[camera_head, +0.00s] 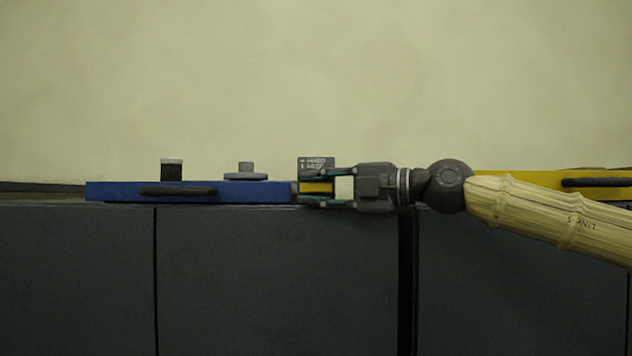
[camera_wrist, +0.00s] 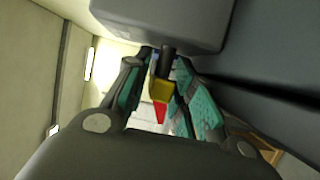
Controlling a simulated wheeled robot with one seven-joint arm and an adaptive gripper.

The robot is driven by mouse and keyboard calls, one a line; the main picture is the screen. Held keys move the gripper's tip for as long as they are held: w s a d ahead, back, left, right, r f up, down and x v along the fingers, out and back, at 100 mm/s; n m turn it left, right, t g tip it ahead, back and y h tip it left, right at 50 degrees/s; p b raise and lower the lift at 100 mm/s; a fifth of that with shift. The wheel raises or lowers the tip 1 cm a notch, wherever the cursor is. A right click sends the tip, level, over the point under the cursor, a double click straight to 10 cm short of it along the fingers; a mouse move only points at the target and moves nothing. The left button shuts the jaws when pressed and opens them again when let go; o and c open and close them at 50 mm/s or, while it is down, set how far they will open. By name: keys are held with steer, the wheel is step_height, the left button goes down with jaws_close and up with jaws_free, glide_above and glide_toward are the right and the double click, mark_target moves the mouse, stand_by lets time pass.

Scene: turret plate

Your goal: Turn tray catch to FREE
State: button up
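The blue tray-like slab (camera_head: 115,191) lies on top of the dark cabinet in the head view. At its right end is a small yellow piece (camera_head: 318,188), which looks like the catch. My gripper (camera_head: 309,188) reaches in from the right, with one finger above and one below the yellow piece, apparently closed on it. In the wrist view the yellow piece (camera_wrist: 162,90) shows between the teal-padded fingers (camera_wrist: 164,68), with a red tip and a dark peg (camera_wrist: 168,63) beside it. The catch's setting cannot be read; the fingers partly hide it.
A dark block with white print (camera_head: 316,163) stands just behind my fingertips; its text is too small to read. A yellow slab (camera_head: 530,180) lies at the right, behind my arm.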

steer(key=shift+s, duration=0.1)
jaws_close()
stand_by(0.3)
steer(key=n+g+h, duration=0.1)
steer(key=h, duration=0.1)
steer(key=shift+r+h, duration=0.1)
steer(key=shift+h, duration=0.2)
steer(key=n+h, duration=0.1)
steer(key=h, duration=0.3)
steer(key=shift+a+g, duration=0.1)
steer(key=shift+g, duration=0.3)
steer(key=h, duration=0.2)
steer(key=n+h, duration=0.1)
steer(key=h, duration=0.2)
steer(key=shift+n+g, duration=0.3)
steer(key=n+h, duration=0.1)
steer(key=h, duration=0.3)
steer(key=shift+h, duration=0.4)
